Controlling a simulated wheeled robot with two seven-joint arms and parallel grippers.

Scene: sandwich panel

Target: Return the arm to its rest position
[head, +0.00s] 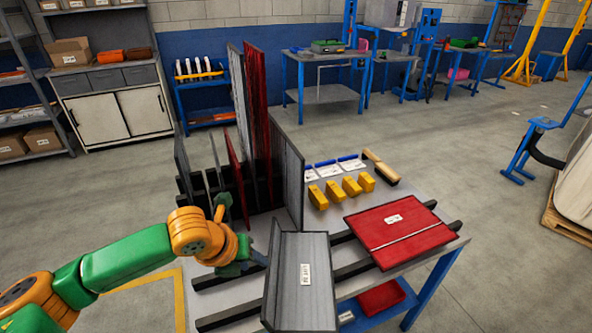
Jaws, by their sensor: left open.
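My left arm comes in from the lower left in the head view, with green and orange links. Its left gripper (252,262) is open, low over the left part of the work table, just left of a grey panel (303,270). The fingertips are small and dark here, and I cannot tell whether they touch the panel. The grey panel has a white label and lies at the table's front, partly past the front edge. A red panel (398,230) with a white label lies on dark rails at the right. My right gripper is not in view.
A rack of upright grey and red panels (258,110) stands behind my gripper. Several yellow blocks (334,192), blue-topped items and a wooden-handled tool (381,168) lie at the table's back. A red bin (380,297) sits on the lower shelf. The floor left of the table is clear.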

